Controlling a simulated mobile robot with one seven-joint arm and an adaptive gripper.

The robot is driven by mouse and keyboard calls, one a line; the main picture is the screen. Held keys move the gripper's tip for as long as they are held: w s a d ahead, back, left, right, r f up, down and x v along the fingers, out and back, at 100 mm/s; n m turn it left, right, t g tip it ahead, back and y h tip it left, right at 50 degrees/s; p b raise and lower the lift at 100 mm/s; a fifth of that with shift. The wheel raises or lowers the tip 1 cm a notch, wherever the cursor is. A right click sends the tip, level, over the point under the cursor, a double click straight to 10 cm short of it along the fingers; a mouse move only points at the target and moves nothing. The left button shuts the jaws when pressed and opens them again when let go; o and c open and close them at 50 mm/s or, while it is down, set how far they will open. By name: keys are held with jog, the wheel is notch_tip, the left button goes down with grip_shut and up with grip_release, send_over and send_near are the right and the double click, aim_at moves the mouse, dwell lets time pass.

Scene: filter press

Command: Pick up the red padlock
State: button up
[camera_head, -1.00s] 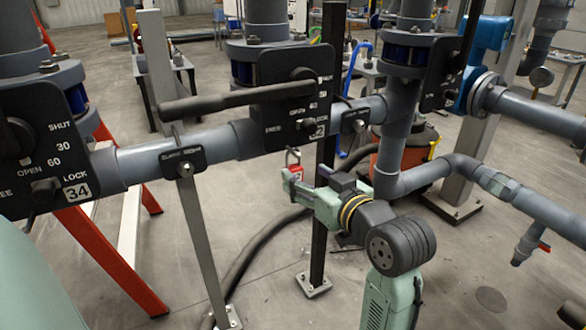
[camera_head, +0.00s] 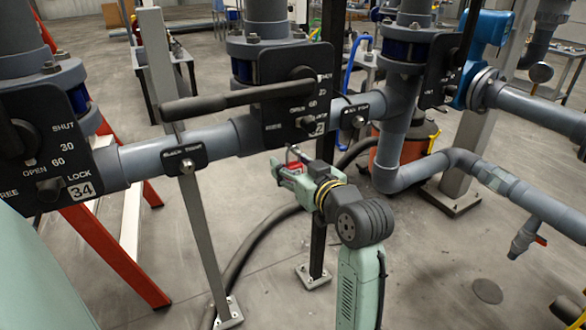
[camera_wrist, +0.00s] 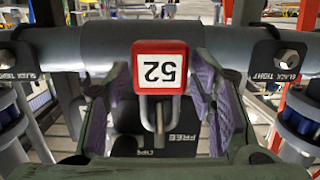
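The red padlock (camera_wrist: 160,48) has a white face marked 52, upside down in the wrist view. Its metal shackle (camera_wrist: 158,108) runs toward a dark plate lettered FREE and OPEN; how it is fastened there is not clear. My gripper (camera_wrist: 163,85) is open, with one purple-padded finger on each side of the padlock. The padlock looks between or just past the fingertips; whether a pad touches it is unclear. In the head view my gripper (camera_head: 284,166) is below the middle valve plate, and a red part of the padlock (camera_head: 291,157) shows at its fingers.
A grey horizontal pipe (camera_head: 155,157) runs behind the padlock. A black valve handle (camera_head: 230,101) and the valve plate (camera_head: 290,95) are just above. A black post (camera_head: 318,230) stands close behind my gripper. A grey strut (camera_head: 203,240) stands to the left.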

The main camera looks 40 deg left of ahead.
jog(key=c, duration=1)
jog(key=shift+r+b, duration=0.2)
jog(key=shift+b, duration=0.1)
jog(key=b+v, duration=0.1)
jog(key=v, duration=0.3)
jog(key=f+b+v, duration=0.1)
jog(key=v, duration=0.3)
jog(key=f+b+v, duration=0.1)
jog(key=v, duration=0.3)
jog(key=shift+s+d+f+b, duration=0.1)
jog(key=shift+s+d+b, duration=0.05)
jog(key=shift+d+b, duration=0.2)
grip_shut()
jog(key=b+v, duration=0.2)
jog(key=v, duration=0.1)
jog(key=r+b+v, duration=0.1)
jog(key=b+v, duration=0.1)
jog(key=b, duration=0.1)
jog(key=shift+s+d+r+b, duration=0.15)
jog(key=shift+s+d+b, duration=0.05)
jog(key=shift+b, duration=0.15)
